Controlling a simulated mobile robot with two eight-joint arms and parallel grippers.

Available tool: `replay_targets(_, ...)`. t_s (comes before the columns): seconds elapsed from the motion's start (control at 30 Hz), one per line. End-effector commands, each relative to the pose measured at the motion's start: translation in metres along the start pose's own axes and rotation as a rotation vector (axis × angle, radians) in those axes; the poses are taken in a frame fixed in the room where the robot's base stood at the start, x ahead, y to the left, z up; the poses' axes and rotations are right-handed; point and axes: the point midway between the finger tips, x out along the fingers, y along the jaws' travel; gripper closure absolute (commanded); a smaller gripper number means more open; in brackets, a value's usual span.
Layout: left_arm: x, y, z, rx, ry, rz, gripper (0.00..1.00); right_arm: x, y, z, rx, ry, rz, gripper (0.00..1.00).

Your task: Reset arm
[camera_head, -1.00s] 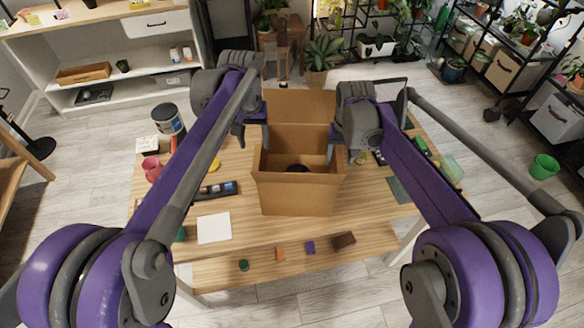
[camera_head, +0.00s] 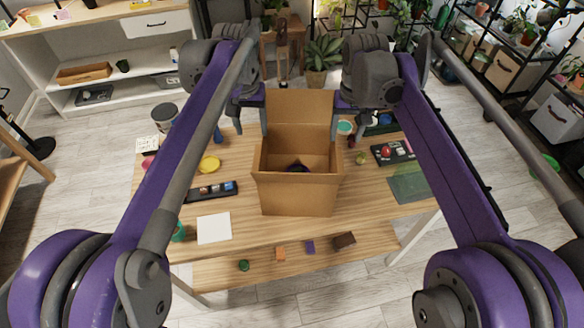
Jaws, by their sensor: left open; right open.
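My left gripper (camera_head: 251,117) is at the left side of the open cardboard box (camera_head: 296,192), near its back edge. My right gripper (camera_head: 345,118) is at the right side of the box, also near its back edge. Both are open, with nothing seen between their fingers. I cannot tell whether they touch the box. The box stands on the wooden table (camera_head: 370,210) with its back flap up. A dark purple thing (camera_head: 298,167) lies inside it. My arms hide parts of the table on both sides.
Left of the box are a yellow disc (camera_head: 209,164), a black tray (camera_head: 211,191) and a white sheet (camera_head: 214,228). Right of it are a black tray with a red thing (camera_head: 392,152) and a green mat (camera_head: 408,187). Small blocks sit on the front ledge (camera_head: 300,262).

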Motion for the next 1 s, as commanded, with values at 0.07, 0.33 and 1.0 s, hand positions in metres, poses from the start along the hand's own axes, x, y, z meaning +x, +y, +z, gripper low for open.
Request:
replay_targets(0.07,0.000,0.000,0.000,0.000,0.000,0.000,0.38,-0.009,0.000,0.000,0.000,0.000,0.000,0.38)
replay_targets(0.33,0.000,0.000,0.000,0.000,0.000,0.000,0.38,-0.016,0.000,0.000,0.000,0.000,0.000,0.38)
replay_targets(1.0,-0.017,-0.010,0.043,0.028,0.112,-0.006,0.38,-0.039,0.037,0.054,0.046,-0.036,-0.013,0.38)
